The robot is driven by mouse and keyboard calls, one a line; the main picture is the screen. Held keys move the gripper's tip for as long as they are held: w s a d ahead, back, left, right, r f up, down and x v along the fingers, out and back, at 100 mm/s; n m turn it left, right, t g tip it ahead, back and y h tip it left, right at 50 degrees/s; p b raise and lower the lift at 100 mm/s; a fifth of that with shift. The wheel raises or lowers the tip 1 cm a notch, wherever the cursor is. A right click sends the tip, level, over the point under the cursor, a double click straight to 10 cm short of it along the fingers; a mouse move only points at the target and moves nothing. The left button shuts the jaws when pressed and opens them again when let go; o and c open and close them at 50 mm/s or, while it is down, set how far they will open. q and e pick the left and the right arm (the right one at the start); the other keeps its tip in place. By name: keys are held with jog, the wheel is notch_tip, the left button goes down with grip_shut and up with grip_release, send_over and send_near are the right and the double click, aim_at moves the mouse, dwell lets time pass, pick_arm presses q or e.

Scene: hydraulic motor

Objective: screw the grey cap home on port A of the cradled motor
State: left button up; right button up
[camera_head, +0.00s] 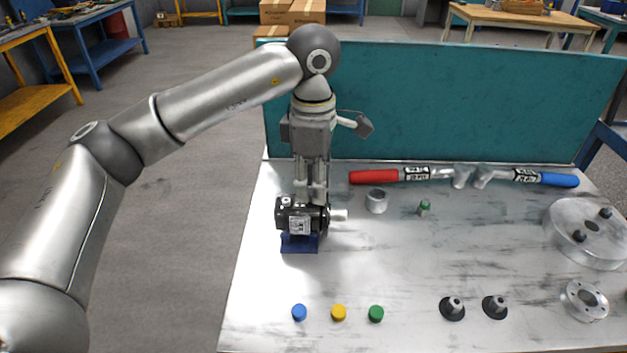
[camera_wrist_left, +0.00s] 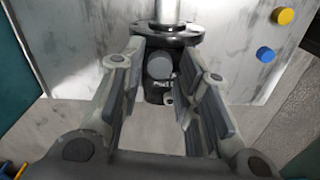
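The black motor (camera_head: 300,218) lies in a blue cradle (camera_head: 300,243) on the left part of the bench, its shaft pointing right. In the left wrist view the motor's flange (camera_wrist_left: 165,40) and shaft show at the top. A round grey cap (camera_wrist_left: 160,66) shows on the motor between my fingers, with a visible gap on each side. I cannot tell how far it is screwed in, nor read a port letter. My left gripper (camera_head: 312,192) points down just above the motor; in the left wrist view its fingers (camera_wrist_left: 165,55) are open. My right gripper is not in view.
Blue (camera_head: 299,312), yellow (camera_head: 338,312) and green (camera_head: 376,313) caps stand at the front. A metal ring (camera_head: 376,200) and small green-topped part (camera_head: 424,208) stand right of the motor. Red-handled (camera_head: 374,177) and blue-handled (camera_head: 559,180) tools lie before the teal panel (camera_head: 450,100). The bench centre is clear.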

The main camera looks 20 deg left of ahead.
pick_arm(q)
jog(key=n, duration=1)
dwell(0.7)
grip_shut()
